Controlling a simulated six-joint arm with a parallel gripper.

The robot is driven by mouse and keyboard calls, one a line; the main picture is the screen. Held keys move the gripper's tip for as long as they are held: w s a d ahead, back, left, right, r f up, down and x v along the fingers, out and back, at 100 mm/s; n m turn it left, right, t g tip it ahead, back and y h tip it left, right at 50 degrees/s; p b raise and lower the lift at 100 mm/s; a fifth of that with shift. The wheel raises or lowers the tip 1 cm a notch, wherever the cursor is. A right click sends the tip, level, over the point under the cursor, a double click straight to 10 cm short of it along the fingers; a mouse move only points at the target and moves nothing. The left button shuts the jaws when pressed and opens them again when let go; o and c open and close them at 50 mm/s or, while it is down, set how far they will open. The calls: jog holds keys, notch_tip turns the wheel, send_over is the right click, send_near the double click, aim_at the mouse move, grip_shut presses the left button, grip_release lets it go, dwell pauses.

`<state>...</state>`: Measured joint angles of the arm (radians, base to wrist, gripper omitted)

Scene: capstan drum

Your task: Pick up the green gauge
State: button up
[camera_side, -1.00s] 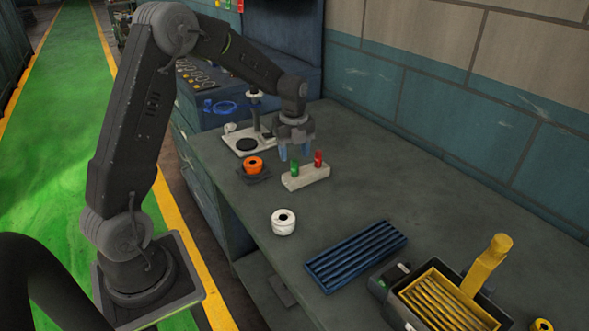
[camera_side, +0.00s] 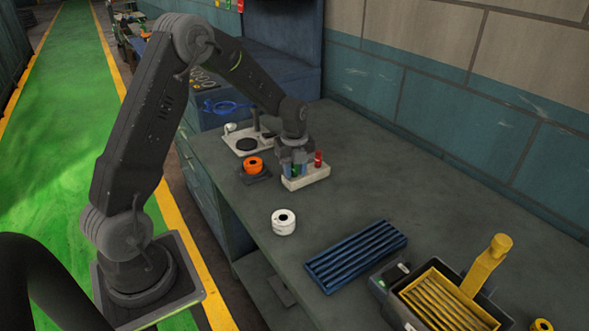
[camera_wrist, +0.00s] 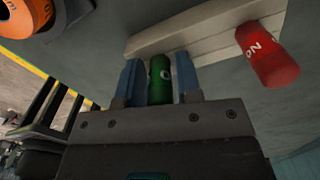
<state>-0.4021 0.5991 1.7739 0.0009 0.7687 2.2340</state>
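The green gauge (camera_wrist: 160,80) stands in a pale block (camera_side: 309,180) on the bench, beside a red gauge (camera_side: 318,159). My gripper (camera_side: 297,170) is lowered over the green gauge, with its blue fingers on either side of it. In the wrist view my gripper (camera_wrist: 159,78) has one finger left and one right of the green gauge, with a narrow gap visible on at least the left side. The fingers look open around it. In the side view the green gauge is mostly hidden by the fingers.
The red gauge (camera_wrist: 268,55) is close on the right in the wrist view. An orange ring (camera_side: 253,165) on a dark base stands left of the block. A white ring (camera_side: 284,222), a blue ribbed tray (camera_side: 355,256) and a yellow-lined box (camera_side: 447,300) are nearer the camera.

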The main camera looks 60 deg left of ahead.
grip_shut()
jog(key=shift+r, duration=0.15)
jog(key=shift+r, duration=0.3)
notch_tip(320, 180, up, 4)
jog(key=shift+s+a+f, duration=0.1)
jog(key=shift+a+f, duration=0.05)
jog(key=s+a+r, duration=0.6)
jog(key=s+a, duration=0.1)
jog(key=s, duration=0.1)
jog(key=shift+s+a+r, duration=0.2)
jog(key=shift+s+a, duration=0.05)
jog(key=shift+a, duration=0.05)
